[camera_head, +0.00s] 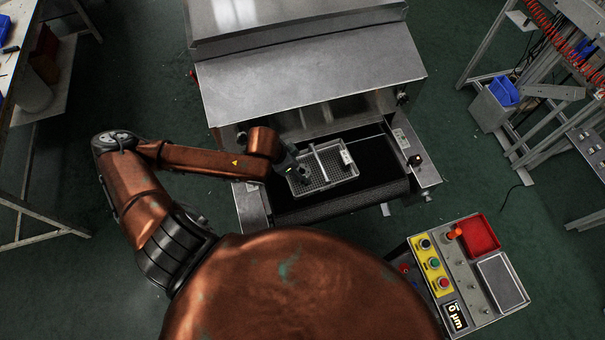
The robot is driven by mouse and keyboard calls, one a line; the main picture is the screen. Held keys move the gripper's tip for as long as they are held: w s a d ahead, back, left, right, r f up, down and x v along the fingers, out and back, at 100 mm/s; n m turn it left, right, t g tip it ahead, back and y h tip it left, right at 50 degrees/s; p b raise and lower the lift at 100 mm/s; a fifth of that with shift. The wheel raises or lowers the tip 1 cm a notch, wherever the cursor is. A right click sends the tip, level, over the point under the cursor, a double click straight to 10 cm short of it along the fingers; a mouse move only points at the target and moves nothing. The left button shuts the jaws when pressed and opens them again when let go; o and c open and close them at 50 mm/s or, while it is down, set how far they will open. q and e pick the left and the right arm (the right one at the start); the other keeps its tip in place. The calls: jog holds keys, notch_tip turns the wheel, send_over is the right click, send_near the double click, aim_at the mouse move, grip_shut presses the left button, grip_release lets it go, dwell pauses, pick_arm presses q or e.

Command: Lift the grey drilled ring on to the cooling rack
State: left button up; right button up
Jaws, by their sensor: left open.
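A light wire-mesh tray (325,181) with a bar across it lies on the dark conveyor belt at the mouth of the tunnel dryer. My left gripper (303,178) is open at the left part of this tray, seen from above. I cannot tell whether its fingers touch anything. I cannot make out the grey drilled ring; it may be hidden by the gripper or too small to tell. A small pale piece (346,157) shows at the tray's right side. I cannot identify a separate cooling rack. My right gripper is not in view.
The steel dryer hood (310,75) rises behind the belt (335,203). A control console (468,275) with buttons and a red bin (480,235) stands at the lower right. A metal frame with a blue bin (504,91) is at the right. Green floor is open on both sides.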

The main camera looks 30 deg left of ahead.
aim_at(302, 171)
pick_arm(q)
jog(key=x, duration=0.3)
jog(key=shift+w+f+b, duration=0.2)
jog(key=shift+w+b, duration=0.05)
jog(key=shift+b, duration=0.1)
jog(key=shift+c, duration=0.7)
grip_shut()
jog(key=shift+r, duration=0.15)
